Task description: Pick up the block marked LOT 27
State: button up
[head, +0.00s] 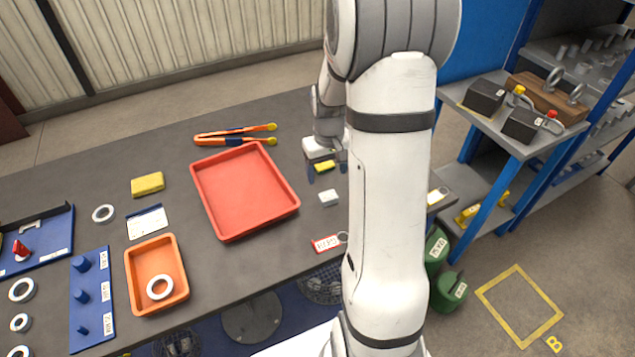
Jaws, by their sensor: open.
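My gripper (327,170) is open and points down over the right part of the dark workbench. A small yellow block (323,165) shows between or just behind its fingertips; I cannot tell which, and nothing shows it gripped. A small white block (328,198) sits on the bench just in front of the gripper, apart from it. I can read no LOT 27 marking on either block. My arm hides the bench to the right of them.
A red tag (326,243) lies near the bench's front edge. An orange tray (143,284) holds a white ring. A blue shelf rack (500,125) stands at right.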

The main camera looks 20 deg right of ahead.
send_over(328, 195)
jog(key=f, duration=0.5)
jog(key=shift+s+d+f, duration=0.15)
jog(key=shift+s, duration=0.25)
jog(key=shift+w+f+p, duration=0.15)
jog(key=shift+f+p, duration=0.35)
jog(key=shift+f, duration=0.9)
jog(key=shift+w+f+p, duration=0.1)
jog(key=shift+f+p, duration=0.4)
jog(key=shift+f, duration=0.85)
jog(key=shift+a, duration=0.2)
jog(key=c, duration=1.2)
jog(key=shift+c, duration=0.5)
jog(key=shift+r, duration=0.15)
